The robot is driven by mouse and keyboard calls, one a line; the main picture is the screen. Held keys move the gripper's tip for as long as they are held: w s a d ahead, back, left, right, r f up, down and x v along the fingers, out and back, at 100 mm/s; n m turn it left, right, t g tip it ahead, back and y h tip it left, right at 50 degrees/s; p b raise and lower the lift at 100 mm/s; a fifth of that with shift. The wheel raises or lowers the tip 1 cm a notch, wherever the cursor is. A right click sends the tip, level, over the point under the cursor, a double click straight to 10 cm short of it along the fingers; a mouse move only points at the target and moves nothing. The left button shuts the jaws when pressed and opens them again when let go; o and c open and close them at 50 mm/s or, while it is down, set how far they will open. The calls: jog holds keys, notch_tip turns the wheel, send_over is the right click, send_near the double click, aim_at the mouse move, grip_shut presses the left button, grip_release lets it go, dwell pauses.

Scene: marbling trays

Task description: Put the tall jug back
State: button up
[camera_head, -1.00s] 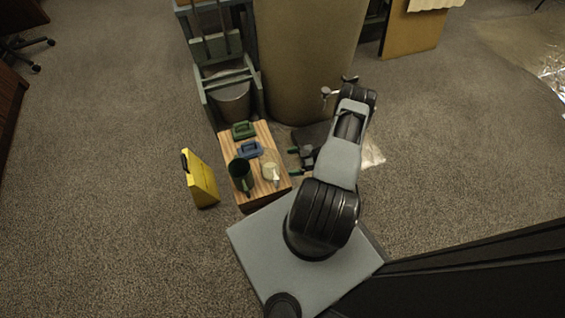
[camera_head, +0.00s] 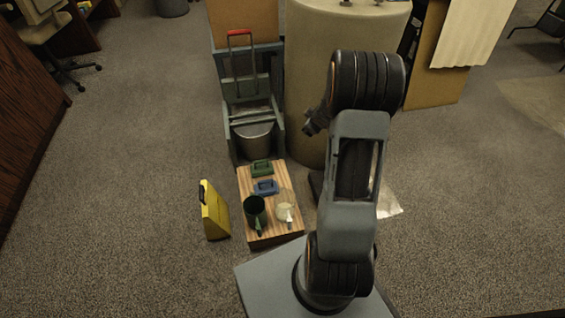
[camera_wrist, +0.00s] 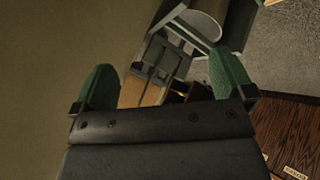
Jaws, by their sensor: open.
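A dark green jug (camera_head: 254,211) stands upright at the front left of a striped wooden board (camera_head: 270,240) in the head view. A pale, see-through jug (camera_head: 285,212) with a light handle stands to its right. The dark green one looks the taller of the two. My gripper (camera_wrist: 163,62) has its green fingers spread wide apart with nothing between them in the wrist view. In the head view my raised arm is to the right of the board, and its fingers are hidden there. I cannot make out either jug in the wrist view.
Blue (camera_head: 265,187) and green (camera_head: 262,167) handled blocks lie behind the jugs. A yellow case (camera_head: 213,212) stands left of the board. Behind are a grey frame holding a metal bucket (camera_head: 254,138) and a large beige cylinder (camera_head: 335,90). The left carpet is clear.

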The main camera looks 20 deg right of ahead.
jog(key=s+a+r+m+g+h, duration=0.1)
jog(key=s+a+r+m+h, duration=0.2)
jog(key=a+r, duration=0.5)
jog(key=s+a+r+m+g+y, duration=0.1)
jog(key=s+a+r+g+y, duration=0.1)
jog(key=s+a, duration=0.5)
jog(key=s+a+r+m+g+y, duration=0.2)
jog(key=s+a, duration=0.6)
jog(key=s, duration=0.4)
notch_tip(320, 180, up, 2)
jog(key=shift+r+y, duration=0.1)
jog(key=shift+y, duration=0.6)
jog(key=w+p+v, duration=0.2)
jog(key=p+v, duration=0.8)
jog(key=v, duration=0.1)
jog(key=w+r+p+v, duration=0.1)
jog(key=w+p+v, duration=0.2)
jog(key=p+v, duration=0.8)
jog(key=w+r+p+v, duration=0.1)
jog(key=w+p+v, duration=0.2)
jog(key=p+v, duration=0.8)
jog(key=shift+s+a+t, duration=0.2)
jog(key=shift+t, duration=0.2)
jog(key=shift+r, duration=0.1)
